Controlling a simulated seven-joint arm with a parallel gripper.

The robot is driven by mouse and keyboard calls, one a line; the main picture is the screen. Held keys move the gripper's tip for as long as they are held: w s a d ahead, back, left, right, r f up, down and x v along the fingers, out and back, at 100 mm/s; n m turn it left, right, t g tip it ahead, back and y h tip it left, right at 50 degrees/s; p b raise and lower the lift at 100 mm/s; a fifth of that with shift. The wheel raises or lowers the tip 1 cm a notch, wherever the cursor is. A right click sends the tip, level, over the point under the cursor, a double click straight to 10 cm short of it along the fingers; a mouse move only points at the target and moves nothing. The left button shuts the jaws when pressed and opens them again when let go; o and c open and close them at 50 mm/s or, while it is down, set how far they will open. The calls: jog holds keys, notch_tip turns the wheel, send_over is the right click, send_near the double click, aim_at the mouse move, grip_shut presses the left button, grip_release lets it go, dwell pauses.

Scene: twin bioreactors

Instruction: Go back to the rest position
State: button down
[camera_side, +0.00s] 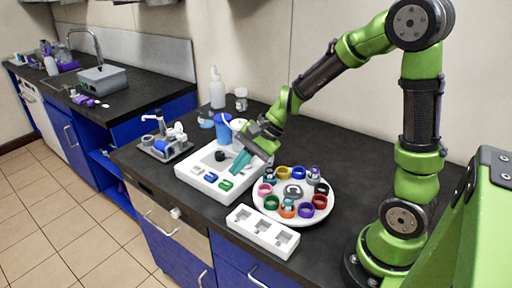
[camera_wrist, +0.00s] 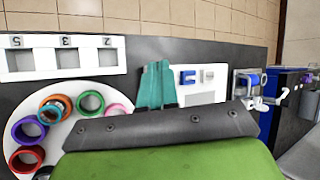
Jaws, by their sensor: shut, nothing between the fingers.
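My gripper (camera_side: 241,165) is over the white tray (camera_side: 186,184), at about the middle of the worktop. Its teal fingers are together and empty, pointing down at the tray. In the wrist view the gripper fingers (camera_wrist: 156,70) stand side by side in front of the tray (camera_wrist: 207,97). A blue piece (camera_side: 211,177) and a green piece (camera_side: 225,185) sit in the tray near the fingertips. I cannot tell whether the fingertips touch the tray.
A round white plate (camera_side: 292,217) with several coloured rings stands right of the tray. A white block (camera_side: 262,231) with three square recesses lies at the front edge. A blue cup (camera_side: 223,128) and bottles stand behind; a grey equipment stand (camera_side: 165,150) is to the left.

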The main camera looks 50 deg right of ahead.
jog(key=s+a+r+n+t+h, duration=0.1)
jog(key=s+r+n+t+h, duration=0.1)
jog(key=s+r+n, duration=0.8)
jog(key=s+r+h, duration=0.1)
jog(key=s, duration=0.3)
jog(key=shift+r+n+h, duration=0.35)
jog(key=shift+n+h, duration=0.05)
